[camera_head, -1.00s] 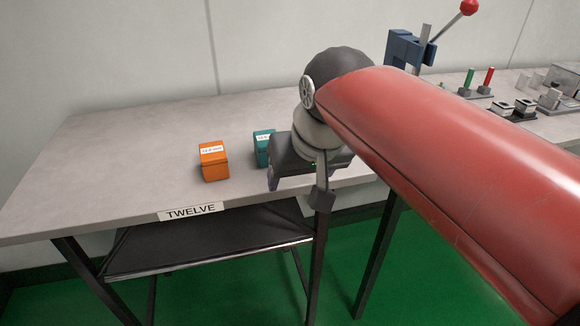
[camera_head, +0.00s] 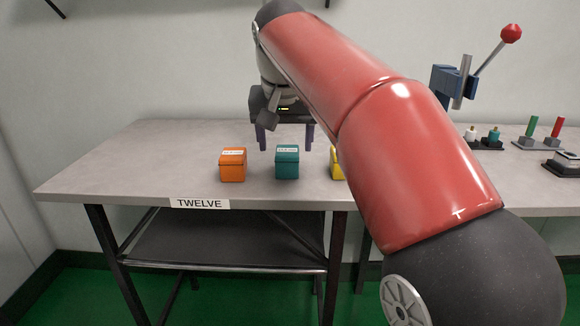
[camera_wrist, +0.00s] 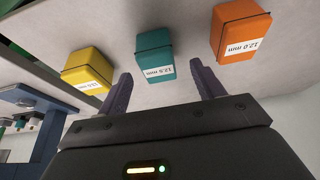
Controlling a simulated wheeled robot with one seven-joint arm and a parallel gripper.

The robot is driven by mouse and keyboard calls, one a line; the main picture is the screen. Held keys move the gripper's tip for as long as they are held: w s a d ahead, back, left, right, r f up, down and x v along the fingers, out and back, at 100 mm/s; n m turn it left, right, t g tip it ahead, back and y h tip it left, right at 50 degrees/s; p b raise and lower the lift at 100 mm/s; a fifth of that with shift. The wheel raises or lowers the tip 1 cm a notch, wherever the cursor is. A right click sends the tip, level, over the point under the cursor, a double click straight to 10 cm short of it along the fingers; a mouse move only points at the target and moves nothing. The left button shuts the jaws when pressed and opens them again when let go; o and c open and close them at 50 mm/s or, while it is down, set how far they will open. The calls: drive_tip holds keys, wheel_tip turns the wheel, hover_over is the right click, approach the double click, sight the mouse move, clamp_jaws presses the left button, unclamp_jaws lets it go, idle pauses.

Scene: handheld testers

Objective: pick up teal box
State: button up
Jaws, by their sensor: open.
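The teal box (camera_head: 287,163) stands on the grey table between an orange box and a yellow box. It has a white label and also shows in the wrist view (camera_wrist: 154,54), beyond and between my fingers. My gripper (camera_head: 285,143) is open and empty, behind and above the teal box in the head view. Its two purple fingers (camera_wrist: 163,88) are spread apart and do not touch the box.
The orange box (camera_head: 232,165) stands left of the teal box. The yellow box (camera_head: 337,163) is to its right, partly hidden by my red arm. A blue lever press (camera_head: 453,81) and peg stands are farther right. The table (camera_head: 110,170) is clear at left.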

sight(287, 151)
drive_tip(key=b+x, duration=0.1)
drive_tip(key=x, duration=0.4)
drive_tip(key=shift+d, duration=0.1)
drive_tip(key=c, duration=1.1)
drive_tip(key=shift+r, duration=0.15)
wheel_tip(287, 151, up, 20)
drive_tip(key=p, duration=1)
